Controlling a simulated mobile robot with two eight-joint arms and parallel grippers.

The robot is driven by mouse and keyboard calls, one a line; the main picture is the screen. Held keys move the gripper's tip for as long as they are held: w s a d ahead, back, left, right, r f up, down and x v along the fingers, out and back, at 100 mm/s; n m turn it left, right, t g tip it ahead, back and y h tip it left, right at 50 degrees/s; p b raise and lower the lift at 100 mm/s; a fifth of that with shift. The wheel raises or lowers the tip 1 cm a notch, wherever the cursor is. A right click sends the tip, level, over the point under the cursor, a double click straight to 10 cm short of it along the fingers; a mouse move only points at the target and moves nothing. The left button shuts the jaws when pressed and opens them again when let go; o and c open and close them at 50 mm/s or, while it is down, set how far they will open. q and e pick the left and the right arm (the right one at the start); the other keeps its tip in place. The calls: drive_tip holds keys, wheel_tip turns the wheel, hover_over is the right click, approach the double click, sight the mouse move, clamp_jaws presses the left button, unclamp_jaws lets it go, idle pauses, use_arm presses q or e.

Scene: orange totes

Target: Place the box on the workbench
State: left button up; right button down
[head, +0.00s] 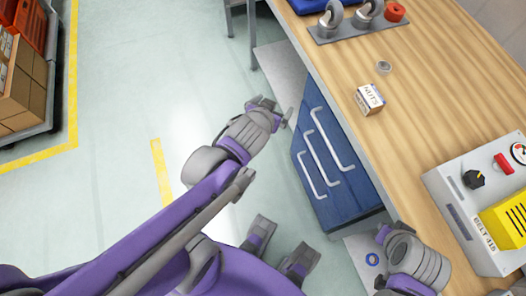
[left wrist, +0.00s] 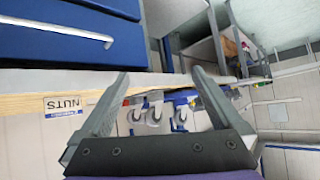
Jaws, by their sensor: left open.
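A small white and brown box labelled NUTS (head: 369,99) sits on the wooden top of the workbench (head: 430,90), near its left edge. In the left wrist view the label of the NUTS box (left wrist: 63,108) appears upside down, left of the fingers. My left gripper (head: 276,110) is open and empty, left of the bench edge and apart from the box. Its two fingers (left wrist: 150,105) are spread in the left wrist view. Part of my right arm shows at the bottom right, beside the bench; its finger opening is not clear.
A blue drawer cabinet (head: 328,160) with several handles is under the bench. A control box (head: 480,200), a caster plate (head: 350,30) and a small metal ring (head: 384,67) are on the bench. A cart with brown cartons (head: 22,85) stands far left. The floor between is clear.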

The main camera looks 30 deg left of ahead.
use_arm(q)
drive_tip(key=s+d+f+g+h, duration=0.1)
drive_tip(key=s+d+f+g, duration=0.1)
drive_tip(key=s, duration=0.4)
drive_tip(key=s+d+f+m+g+h, duration=0.1)
drive_tip(key=s+d+f+g, duration=0.1)
drive_tip(key=s, duration=0.4)
drive_tip(key=shift+d+f+g, duration=0.2)
drive_tip(key=shift+f+g, duration=0.05)
drive_tip(key=shift+g, duration=0.45)
